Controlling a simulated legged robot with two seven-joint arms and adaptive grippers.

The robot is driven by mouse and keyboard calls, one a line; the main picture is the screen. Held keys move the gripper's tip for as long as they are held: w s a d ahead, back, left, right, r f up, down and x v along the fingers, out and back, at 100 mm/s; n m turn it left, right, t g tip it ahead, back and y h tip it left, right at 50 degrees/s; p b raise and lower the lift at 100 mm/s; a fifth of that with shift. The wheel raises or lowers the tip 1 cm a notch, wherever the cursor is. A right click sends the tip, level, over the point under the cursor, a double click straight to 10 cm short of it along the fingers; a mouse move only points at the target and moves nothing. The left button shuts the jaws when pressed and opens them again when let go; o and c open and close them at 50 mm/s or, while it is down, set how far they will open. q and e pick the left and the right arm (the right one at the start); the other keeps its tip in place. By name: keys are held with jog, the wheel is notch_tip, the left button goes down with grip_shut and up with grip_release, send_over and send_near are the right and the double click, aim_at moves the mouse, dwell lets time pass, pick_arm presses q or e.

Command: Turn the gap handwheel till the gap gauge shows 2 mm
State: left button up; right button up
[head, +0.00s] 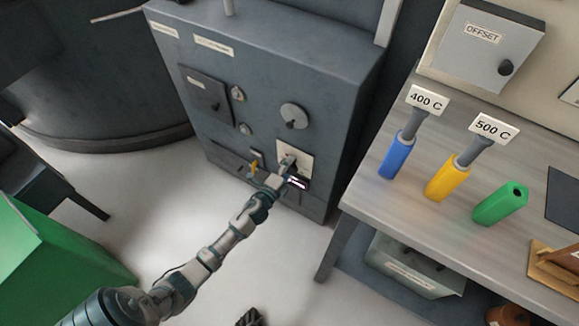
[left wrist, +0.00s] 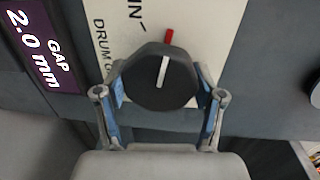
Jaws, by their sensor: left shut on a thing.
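The gap handwheel, a dark faceted knob with a white pointer line (left wrist: 160,78), sits on a cream plate (left wrist: 205,30) with partly hidden lettering. A red mark (left wrist: 169,36) is just above the knob, and the white line leans slightly toward it. The gap gauge (left wrist: 45,58) reads 2.0 mm; it also shows small in the head view (head: 297,182). My left gripper (left wrist: 161,92) is shut on the knob, one blue-padded finger on each side. In the head view my left gripper (head: 279,180) reaches the cabinet's lower front, hiding part of the knob.
The dark cabinet (head: 240,90) carries a round grey dial (head: 293,116) above and a yellow-handled part (head: 254,168) beside my gripper. At right, a bench (head: 400,195) holds blue, yellow and green handles. A small dark shape at the bottom edge may be my right gripper (head: 250,318).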

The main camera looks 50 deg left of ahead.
pick_arm(q)
jog(key=shift+s+a+f, duration=0.15)
jog(key=shift+f, duration=0.15)
jog(key=o, duration=1)
jog(key=shift+c, duration=0.2)
jog(key=shift+o, duration=0.9)
jog(key=shift+r, duration=0.1)
jog(key=v, duration=1.1)
jog(key=shift+s, duration=0.4)
